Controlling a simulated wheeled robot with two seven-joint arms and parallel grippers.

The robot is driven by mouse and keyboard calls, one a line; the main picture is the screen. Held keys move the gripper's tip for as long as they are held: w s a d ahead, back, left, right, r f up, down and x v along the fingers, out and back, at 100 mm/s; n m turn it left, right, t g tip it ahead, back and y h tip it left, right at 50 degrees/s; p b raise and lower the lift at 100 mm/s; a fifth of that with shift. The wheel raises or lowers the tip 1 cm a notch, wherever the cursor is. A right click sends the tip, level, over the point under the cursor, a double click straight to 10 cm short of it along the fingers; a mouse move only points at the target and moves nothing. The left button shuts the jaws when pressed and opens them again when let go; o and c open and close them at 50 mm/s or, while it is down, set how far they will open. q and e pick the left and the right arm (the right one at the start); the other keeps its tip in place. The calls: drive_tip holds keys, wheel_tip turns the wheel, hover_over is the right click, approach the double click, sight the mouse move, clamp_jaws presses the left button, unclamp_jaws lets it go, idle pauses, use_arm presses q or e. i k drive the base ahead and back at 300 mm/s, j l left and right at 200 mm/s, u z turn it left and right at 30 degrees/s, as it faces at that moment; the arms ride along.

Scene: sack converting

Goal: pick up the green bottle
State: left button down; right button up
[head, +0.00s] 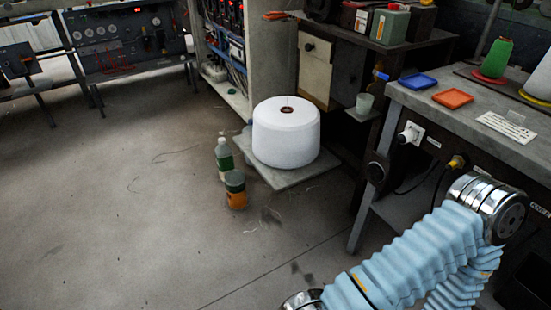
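A bottle with a pale cap and a green body (224,160) stands upright on the concrete floor, left of a large white yarn cone. A can with a green upper part and an orange lower part (235,189) stands just in front of it and overlaps its lower edge in the picture. A squat green container (390,24) sits on the cabinet at the back. Part of one of my arms, in a light blue sleeve, crosses the lower right. Neither of my grippers shows in the head view.
The white yarn cone (286,134) rests on a low board (309,173) beside the bottle. A workbench (434,106) with blue and orange trays stands at the right. An open electrical cabinet (229,45) is behind. The floor (100,200) at left is clear except for thread scraps.

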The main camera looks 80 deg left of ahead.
sight(225, 157)
drive_tip(key=u, duration=3.25)
drive_tip(key=z, duration=0.7)
drive_tip(key=i+j+z, duration=0.15)
drive_tip(key=j+z, duration=0.25)
drive_tip(key=i+j+z, duration=0.15)
drive_tip(key=z, duration=0.2)
drive_tip(key=j+z, duration=0.65)
drive_tip(key=j, duration=1.35)
drive_tip(key=j+z, duration=0.2)
drive_tip(key=j, duration=1.4)
drive_tip(key=k, duration=0.05)
